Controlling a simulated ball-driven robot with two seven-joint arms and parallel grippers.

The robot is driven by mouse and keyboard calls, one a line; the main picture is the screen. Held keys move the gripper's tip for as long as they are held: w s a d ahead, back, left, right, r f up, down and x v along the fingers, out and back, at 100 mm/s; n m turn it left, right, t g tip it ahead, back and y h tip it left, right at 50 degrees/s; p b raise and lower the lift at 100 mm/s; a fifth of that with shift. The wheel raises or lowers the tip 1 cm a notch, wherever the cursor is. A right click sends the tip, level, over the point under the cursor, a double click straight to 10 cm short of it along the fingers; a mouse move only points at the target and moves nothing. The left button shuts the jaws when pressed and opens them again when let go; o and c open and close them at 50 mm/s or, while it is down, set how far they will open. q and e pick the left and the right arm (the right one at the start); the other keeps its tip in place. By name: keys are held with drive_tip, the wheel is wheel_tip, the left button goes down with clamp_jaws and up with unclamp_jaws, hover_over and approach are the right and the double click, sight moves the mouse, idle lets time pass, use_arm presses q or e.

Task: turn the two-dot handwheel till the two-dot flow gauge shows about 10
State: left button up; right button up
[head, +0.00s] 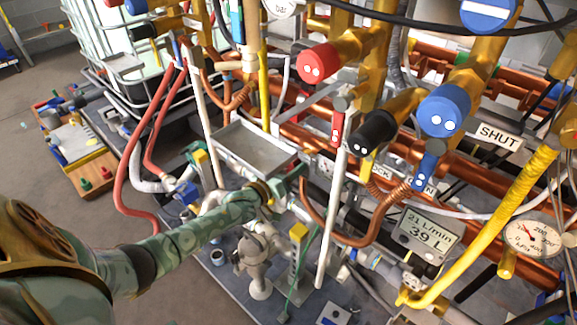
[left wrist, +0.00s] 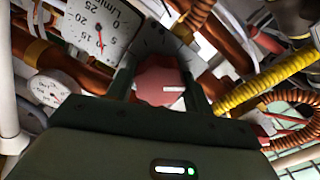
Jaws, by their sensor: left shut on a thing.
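My left gripper (head: 292,184) reaches in among the pipes below the grey tray. In the left wrist view its two fingers (left wrist: 160,88) are shut on a red handwheel (left wrist: 158,80) with a white mark on its face. I see no dots on this wheel, so I cannot tell its number. A square white L/min gauge (left wrist: 100,28) is at the upper left of that view, just beside the wheel. Its red needle points down, near the 15 mark or between it and 10; the exact reading is unclear. My right gripper is not in view.
A display (head: 430,230) reads 21 L/min and 39 L. A red two-dot cap (head: 318,64), black two-dot cap (head: 372,132) and blue two-dot cap (head: 444,110) sit on brass valves. A metal tray (head: 252,140) and hoses crowd my left arm.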

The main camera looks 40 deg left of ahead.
use_arm(q)
drive_tip(key=shift+n, duration=0.6)
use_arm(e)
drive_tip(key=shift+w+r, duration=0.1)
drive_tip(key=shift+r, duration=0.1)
use_arm(q)
drive_tip(key=shift+f, duration=0.1)
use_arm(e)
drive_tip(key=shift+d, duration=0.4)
use_arm(q)
drive_tip(key=o, duration=1)
drive_tip(key=shift+c, duration=0.2)
drive_tip(key=shift+s, duration=0.1)
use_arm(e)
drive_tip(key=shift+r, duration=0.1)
